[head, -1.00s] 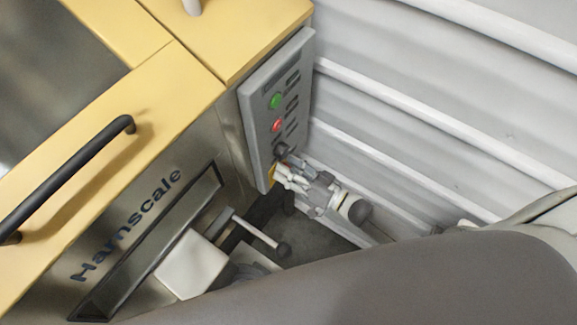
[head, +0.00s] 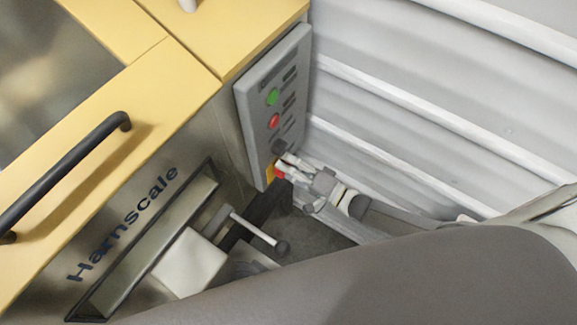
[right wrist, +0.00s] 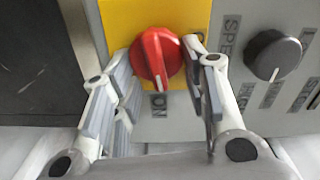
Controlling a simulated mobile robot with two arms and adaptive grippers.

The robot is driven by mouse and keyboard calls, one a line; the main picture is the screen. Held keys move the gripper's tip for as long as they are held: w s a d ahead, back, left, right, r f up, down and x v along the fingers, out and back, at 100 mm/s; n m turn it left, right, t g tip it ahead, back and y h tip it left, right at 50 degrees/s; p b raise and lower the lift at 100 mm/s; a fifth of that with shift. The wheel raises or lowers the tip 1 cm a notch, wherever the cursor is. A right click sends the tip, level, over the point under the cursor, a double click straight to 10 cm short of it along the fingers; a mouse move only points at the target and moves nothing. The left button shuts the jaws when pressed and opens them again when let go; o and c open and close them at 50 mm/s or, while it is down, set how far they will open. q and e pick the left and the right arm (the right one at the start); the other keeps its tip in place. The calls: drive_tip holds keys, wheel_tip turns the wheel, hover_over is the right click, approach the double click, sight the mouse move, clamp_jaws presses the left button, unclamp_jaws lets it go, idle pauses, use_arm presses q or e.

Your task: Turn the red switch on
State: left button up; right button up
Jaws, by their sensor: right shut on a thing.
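The red switch (right wrist: 156,56) is a rotary knob on a yellow plate (right wrist: 120,18) of the grey control panel (head: 262,92). In the right wrist view its white mark points down toward the word ON. My right gripper (right wrist: 162,68) is shut on the red switch, one finger on each side of it. In the head view my right gripper (head: 286,167) is at the panel's lower end, where a bit of the red switch (head: 279,171) shows beside the fingers. My left gripper is not in view.
A dark speed knob (right wrist: 273,55) sits right of the switch in the wrist view. Green (head: 272,97) and red (head: 274,121) buttons are higher on the panel. A lever with a dark ball (head: 282,248) is below. A ribbed wall (head: 440,80) stands close on the right.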

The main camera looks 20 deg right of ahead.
drive_tip(key=shift+f+m+b, duration=0.2)
drive_tip(key=shift+m+b, duration=0.1)
drive_tip(key=shift+m, duration=0.7)
drive_tip(key=o, duration=0.9)
drive_tip(key=shift+o, duration=0.2)
drive_tip(key=v, duration=1.2)
